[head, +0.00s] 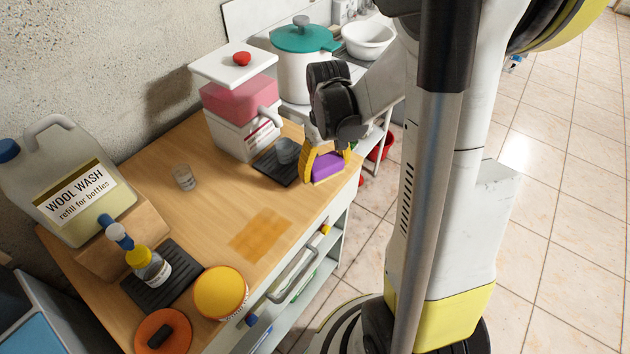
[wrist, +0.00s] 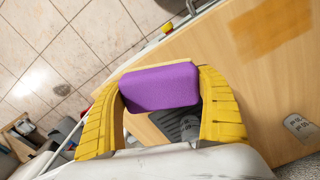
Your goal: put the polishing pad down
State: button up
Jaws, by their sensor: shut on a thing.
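The purple polishing pad (head: 327,169) is a block held between the yellow fingers of my gripper (head: 326,160), at the right edge of the wooden worktop (head: 215,195). In the wrist view the purple pad (wrist: 160,87) spans the gap between both fingers (wrist: 160,95). I cannot tell whether the pad touches the worktop.
A dark ribbed mat (head: 270,166) with a grey cup (head: 286,151) lies just left of my gripper. A white container (head: 240,138) stands behind it. A stained patch (head: 260,235) is bare. A yellow-lidded tub (head: 221,291) and bottles stand nearer.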

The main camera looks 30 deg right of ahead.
aim_at(314, 168)
jog(key=w+f, duration=0.1)
jog(key=w+a+f, duration=0.1)
jog(key=shift+w+a+b, duration=0.2)
jog(key=shift+w+b, duration=0.15)
jog(key=shift+f+b, duration=0.9)
jog(key=shift+f, duration=1)
jog(key=shift+f, duration=0.2)
jog(key=o, duration=1)
jog(key=shift+r, duration=0.1)
